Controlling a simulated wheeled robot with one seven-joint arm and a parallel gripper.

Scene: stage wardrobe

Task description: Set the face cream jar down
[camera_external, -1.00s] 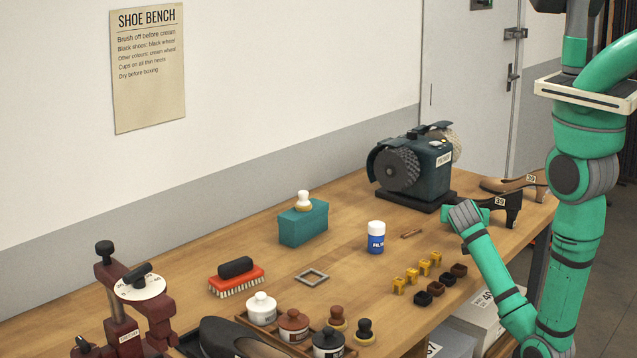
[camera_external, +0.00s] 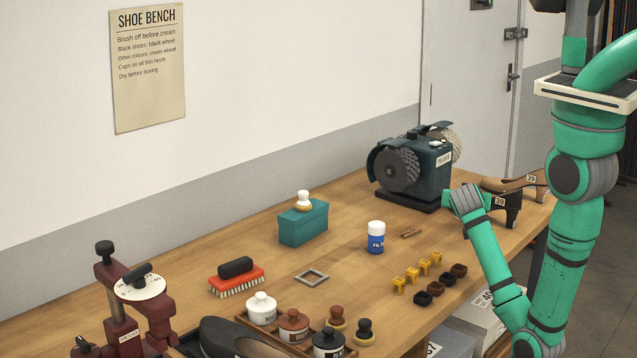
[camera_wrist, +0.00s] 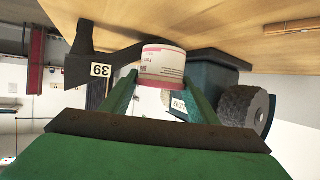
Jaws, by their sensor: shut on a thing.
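The face cream jar (camera_wrist: 163,65) is white with a pink band and printed label. In the wrist view it sits between the two green fingers of my gripper (camera_wrist: 155,85), which is shut on it. That view is upside down, with the bench top (camera_wrist: 200,25) along its upper part. In the external view my gripper (camera_external: 468,200) is over the right part of the bench, in front of the grinder and beside the black shoe. The jar cannot be made out there. I cannot tell whether its base touches the bench.
A black shoe form tagged 39 (camera_external: 506,206) stands close right of my gripper. The two-wheeled grinder (camera_external: 425,165) is close behind left. A blue-and-white filler jar (camera_external: 376,238), yellow clips (camera_external: 412,277) and small dark cups (camera_external: 436,289) are nearer the camera. The bench has bare wood around (camera_external: 330,258).

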